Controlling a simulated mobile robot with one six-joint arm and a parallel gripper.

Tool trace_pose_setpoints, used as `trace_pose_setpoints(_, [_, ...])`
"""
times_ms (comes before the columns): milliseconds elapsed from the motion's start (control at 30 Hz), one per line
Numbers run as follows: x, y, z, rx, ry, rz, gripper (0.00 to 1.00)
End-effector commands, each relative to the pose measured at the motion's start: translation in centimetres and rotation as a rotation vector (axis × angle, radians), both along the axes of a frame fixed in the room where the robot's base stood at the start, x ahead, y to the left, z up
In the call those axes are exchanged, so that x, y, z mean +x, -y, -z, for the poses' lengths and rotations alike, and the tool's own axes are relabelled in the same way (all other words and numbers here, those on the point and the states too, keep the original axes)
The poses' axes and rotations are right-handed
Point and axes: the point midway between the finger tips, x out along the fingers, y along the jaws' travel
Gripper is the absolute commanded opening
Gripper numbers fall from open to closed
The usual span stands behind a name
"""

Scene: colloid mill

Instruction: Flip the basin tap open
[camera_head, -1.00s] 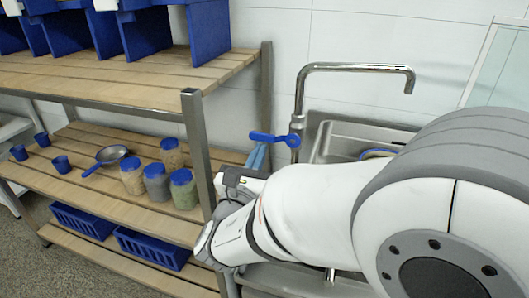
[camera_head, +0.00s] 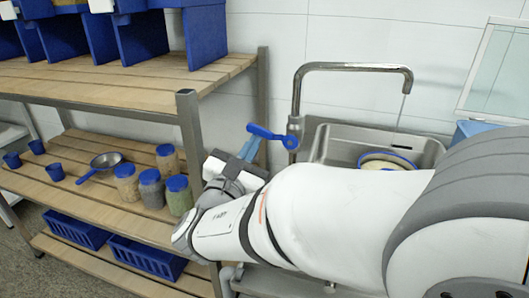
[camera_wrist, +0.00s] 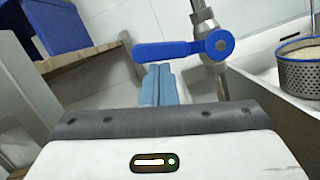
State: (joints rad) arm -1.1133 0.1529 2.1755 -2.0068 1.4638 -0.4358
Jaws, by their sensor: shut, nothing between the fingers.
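The basin tap (camera_head: 297,95) is a tall chrome pipe with a spout over the sink. Its blue lever (camera_head: 271,136) points left from the pipe, its free end tilted up. The lever also shows in the wrist view (camera_wrist: 170,51). A thin stream, seemingly water, falls from the spout (camera_head: 408,80). My gripper (camera_head: 251,145) is shut and empty, its light-blue fingers pointing up just below the lever. In the wrist view the fingertips (camera_wrist: 157,69) end close under the lever; I cannot tell whether they touch it.
A steel sink (camera_head: 345,140) holds a round blue-rimmed strainer (camera_head: 386,160). Left of it stands a wooden rack (camera_head: 120,85) with blue bins, jars (camera_head: 150,186), a pan (camera_head: 107,160) and blue cups. A rack post (camera_head: 190,135) stands near my gripper.

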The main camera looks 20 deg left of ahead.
Motion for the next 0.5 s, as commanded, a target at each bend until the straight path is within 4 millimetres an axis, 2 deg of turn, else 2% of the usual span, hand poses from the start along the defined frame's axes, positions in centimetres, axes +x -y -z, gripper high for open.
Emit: trace_pose_setpoints(500, [0.0,0.6,-3.3,0.499,0.003,0.001,0.0])
